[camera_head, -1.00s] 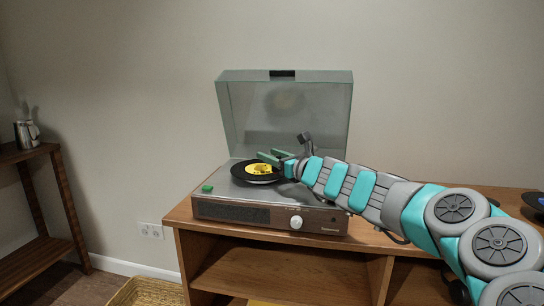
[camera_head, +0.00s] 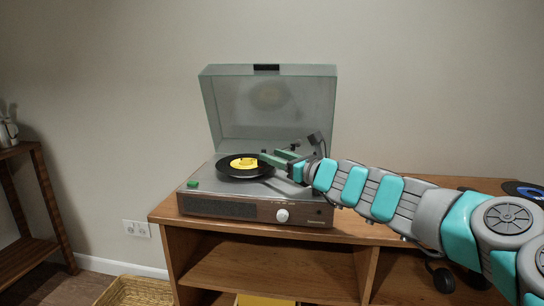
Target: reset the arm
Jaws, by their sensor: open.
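My gripper (camera_head: 276,158) has green fingers and is open, with nothing seen between them. It is at the right edge of the black record with a yellow label (camera_head: 240,164), which lies on the turntable (camera_head: 232,208). My teal and grey arm reaches in from the right, over the turntable's right side. The turntable's clear lid (camera_head: 268,105) stands open behind. A dark part, perhaps the tonearm, shows beside my gripper, partly hidden by it. I cannot tell whether my fingers touch the record or that part.
The turntable stands on a wooden shelf unit (camera_head: 265,268). A small green block (camera_head: 192,183) is at its front left corner. A wicker basket (camera_head: 140,292) is on the floor, and a wooden side table (camera_head: 50,200) stands left.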

